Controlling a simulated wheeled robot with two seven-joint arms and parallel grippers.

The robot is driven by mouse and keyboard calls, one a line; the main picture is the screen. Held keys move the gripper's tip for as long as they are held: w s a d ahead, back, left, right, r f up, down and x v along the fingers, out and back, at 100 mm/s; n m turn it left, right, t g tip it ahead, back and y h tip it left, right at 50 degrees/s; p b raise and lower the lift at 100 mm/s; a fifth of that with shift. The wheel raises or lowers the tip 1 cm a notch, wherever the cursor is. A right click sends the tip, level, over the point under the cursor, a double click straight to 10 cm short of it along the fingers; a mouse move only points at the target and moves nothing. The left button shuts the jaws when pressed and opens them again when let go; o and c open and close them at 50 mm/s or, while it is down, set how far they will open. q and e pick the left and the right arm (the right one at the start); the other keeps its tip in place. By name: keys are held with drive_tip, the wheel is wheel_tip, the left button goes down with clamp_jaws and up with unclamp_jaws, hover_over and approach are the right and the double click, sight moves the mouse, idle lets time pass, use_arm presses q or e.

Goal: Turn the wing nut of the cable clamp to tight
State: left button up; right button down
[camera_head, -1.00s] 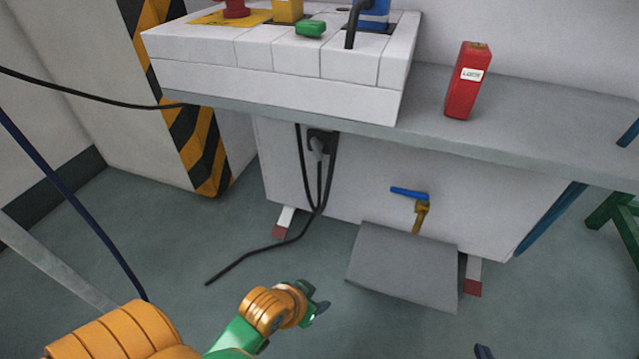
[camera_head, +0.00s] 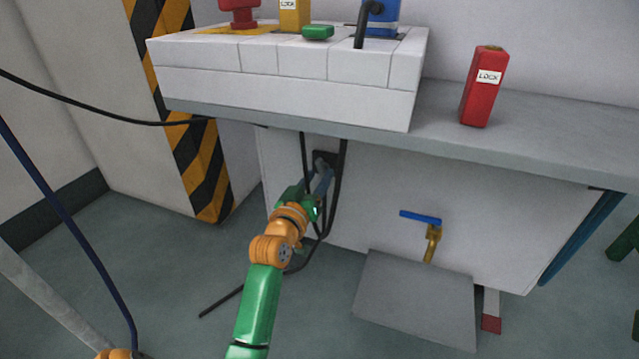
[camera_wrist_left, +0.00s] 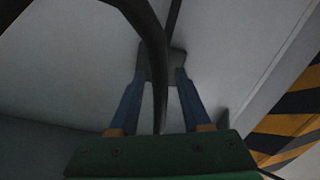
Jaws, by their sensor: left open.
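The cable clamp shows as a dark block (camera_head: 322,156) on the white front panel below the bench, with black cables (camera_head: 342,180) hanging beside it. My left gripper (camera_head: 322,170) is right in front of it and covers most of it. In the left wrist view, its two blue fingers (camera_wrist_left: 163,78) are open and point at the dark block (camera_wrist_left: 177,60). A thick black cable (camera_wrist_left: 157,60) runs down across the view between the fingers. I cannot make out the wing nut behind the gripper and cable, nor whether the fingers touch it. My right gripper is not in view.
A brass valve with a blue lever (camera_head: 420,217) sits right of the clamp, above a grey sloping plate (camera_head: 415,300). The bench edge (camera_head: 450,147) overhangs above the gripper. A red box (camera_head: 484,90) labelled LOCK stands on the bench. A striped post (camera_head: 205,165) stands left.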

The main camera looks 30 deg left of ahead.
use_arm(q)
drive_tip(key=shift+w+a, duration=0.15)
drive_tip(key=shift+w, duration=0.5)
drive_tip(key=shift+c, duration=0.2)
clamp_jaws()
